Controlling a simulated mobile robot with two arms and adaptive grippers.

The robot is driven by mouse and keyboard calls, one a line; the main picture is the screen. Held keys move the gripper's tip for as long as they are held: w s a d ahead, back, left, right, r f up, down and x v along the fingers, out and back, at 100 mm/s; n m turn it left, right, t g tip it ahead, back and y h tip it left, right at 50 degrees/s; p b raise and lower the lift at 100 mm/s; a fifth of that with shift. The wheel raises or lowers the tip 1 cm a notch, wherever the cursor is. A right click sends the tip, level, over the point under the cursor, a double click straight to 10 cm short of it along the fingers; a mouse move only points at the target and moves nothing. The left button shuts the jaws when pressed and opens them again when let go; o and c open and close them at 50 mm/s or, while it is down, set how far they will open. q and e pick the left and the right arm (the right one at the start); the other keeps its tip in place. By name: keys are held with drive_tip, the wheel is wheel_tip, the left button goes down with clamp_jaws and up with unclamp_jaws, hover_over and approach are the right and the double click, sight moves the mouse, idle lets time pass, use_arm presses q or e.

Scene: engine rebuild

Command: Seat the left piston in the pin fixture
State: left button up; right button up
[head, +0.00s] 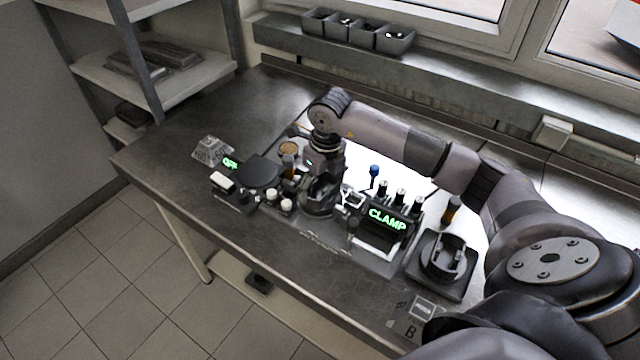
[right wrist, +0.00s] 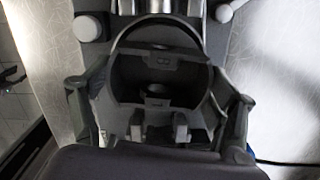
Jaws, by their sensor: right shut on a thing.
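The piston (right wrist: 160,80) shows in the right wrist view as a dark, hollow cup with a pale rim, open side towards the camera. My right gripper (right wrist: 160,120) is shut on it, with a finger at each side. In the head view my right gripper (head: 322,178) points down over the middle of the bench, and the dark piston (head: 318,197) shows just below it. The pin fixture is not clearly told apart there; a unit with a green CLAMP display (head: 388,220) stands just to the right. My left gripper is not in view.
A dark stand (head: 443,258) with a cup-shaped part is at the right, near a block marked B (head: 411,318). A round dark plate (head: 259,170) with an OFF display (head: 230,163) lies left. Several upright tools stand behind the CLAMP display. The bench's left end (head: 160,155) is clear.

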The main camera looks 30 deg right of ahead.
drive_tip(key=o, duration=1.5)
drive_tip(key=shift+o, duration=0.2)
drive_tip(key=shift+r, duration=0.1)
drive_tip(key=shift+r+p, duration=1.8)
drive_tip(key=shift+r, duration=1.2)
